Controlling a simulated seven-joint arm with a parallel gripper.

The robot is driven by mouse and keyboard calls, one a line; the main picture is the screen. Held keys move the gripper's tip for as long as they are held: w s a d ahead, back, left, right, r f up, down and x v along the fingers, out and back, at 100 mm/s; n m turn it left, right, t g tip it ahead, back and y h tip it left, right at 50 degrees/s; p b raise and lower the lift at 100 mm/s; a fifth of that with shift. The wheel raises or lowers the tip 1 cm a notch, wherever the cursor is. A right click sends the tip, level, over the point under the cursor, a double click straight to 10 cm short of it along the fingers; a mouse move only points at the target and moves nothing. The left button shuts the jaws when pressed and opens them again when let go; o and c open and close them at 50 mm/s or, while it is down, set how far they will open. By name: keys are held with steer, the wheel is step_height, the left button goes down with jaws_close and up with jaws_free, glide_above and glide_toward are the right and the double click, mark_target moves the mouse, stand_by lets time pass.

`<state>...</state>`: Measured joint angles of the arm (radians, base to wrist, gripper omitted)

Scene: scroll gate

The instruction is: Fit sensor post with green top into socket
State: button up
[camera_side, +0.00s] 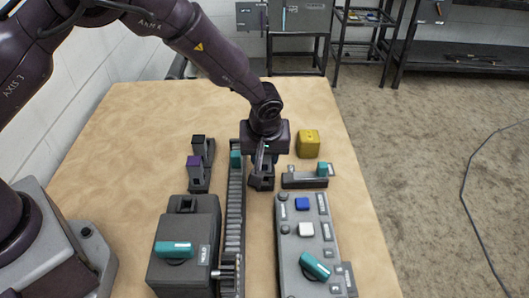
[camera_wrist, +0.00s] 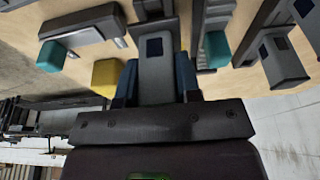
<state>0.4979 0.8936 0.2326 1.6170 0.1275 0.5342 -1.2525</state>
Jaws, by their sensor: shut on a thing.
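My gripper (camera_wrist: 156,85) is shut on a grey post (camera_wrist: 155,72) with a dark square on its face, seen between the blue fingers in the wrist view. Its top is hidden by the gripper, so I cannot see a green top. In the side view my gripper (camera_side: 263,160) points down over a dark grey block (camera_side: 262,184), which looks like the socket base, between the long rail and the small lever unit. I cannot tell whether the post is seated in it.
A ribbed rail (camera_side: 235,210) with a teal block stands close left. Two posts, black-topped (camera_side: 199,145) and purple-topped (camera_side: 195,168), stand farther left. A yellow cube (camera_side: 308,143) and a teal-lever unit (camera_side: 305,180) are right. A button panel (camera_side: 318,255) and a teal-handled box (camera_side: 184,240) lie in front.

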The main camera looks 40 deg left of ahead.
steer(key=shift+f, duration=1.45)
stand_by(0.3)
steer(key=o, duration=1.6)
steer(key=shift+r, duration=3.5)
